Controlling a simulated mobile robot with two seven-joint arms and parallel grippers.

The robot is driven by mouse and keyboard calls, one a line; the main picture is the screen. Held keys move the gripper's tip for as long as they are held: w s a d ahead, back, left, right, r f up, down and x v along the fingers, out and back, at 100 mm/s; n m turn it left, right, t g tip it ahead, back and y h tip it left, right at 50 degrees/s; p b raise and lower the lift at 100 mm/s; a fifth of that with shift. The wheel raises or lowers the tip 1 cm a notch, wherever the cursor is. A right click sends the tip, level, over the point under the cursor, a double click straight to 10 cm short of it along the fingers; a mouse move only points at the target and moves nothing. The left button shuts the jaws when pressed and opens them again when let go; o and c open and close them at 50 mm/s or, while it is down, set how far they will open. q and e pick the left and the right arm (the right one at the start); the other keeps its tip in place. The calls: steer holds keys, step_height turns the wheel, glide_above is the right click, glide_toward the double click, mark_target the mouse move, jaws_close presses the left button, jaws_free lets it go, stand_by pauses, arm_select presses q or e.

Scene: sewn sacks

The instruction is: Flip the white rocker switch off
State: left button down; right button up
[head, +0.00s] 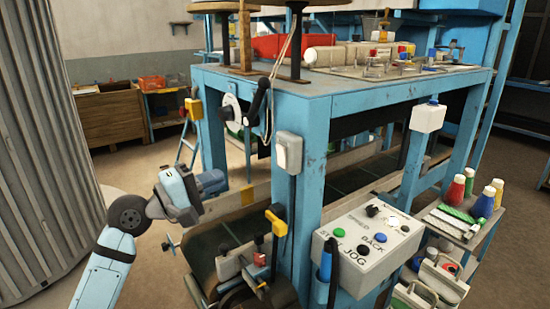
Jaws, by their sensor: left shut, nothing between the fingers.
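A pale box with a flat plate on its front, which looks like the white rocker switch (289,153), is fixed to the front blue post of the workbench. It is too small to tell which way the rocker is tipped. My left gripper (222,182) is shut and empty, to the left of the post and a little lower than the switch in the head view. It appears apart from the switch. My right gripper is not in view.
A grey control box (368,243) with coloured buttons sits right of the post. A black lever (258,101) and a yellow handle (277,221) stick out near the switch. A conveyor belt (215,243) runs below. Bottles stand on a side shelf (452,226).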

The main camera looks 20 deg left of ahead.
arm_select(q)
steer(key=p, duration=0.3)
glide_toward(280, 151)
steer(key=x, duration=0.6)
steer(key=shift+w+d, duration=0.5)
steer(key=shift+w, duration=0.1)
steer(key=shift+w+r+p, duration=0.15)
steer(key=shift+r+p, duration=0.15)
steer(key=shift+p, duration=0.35)
steer(key=shift+f, duration=0.2)
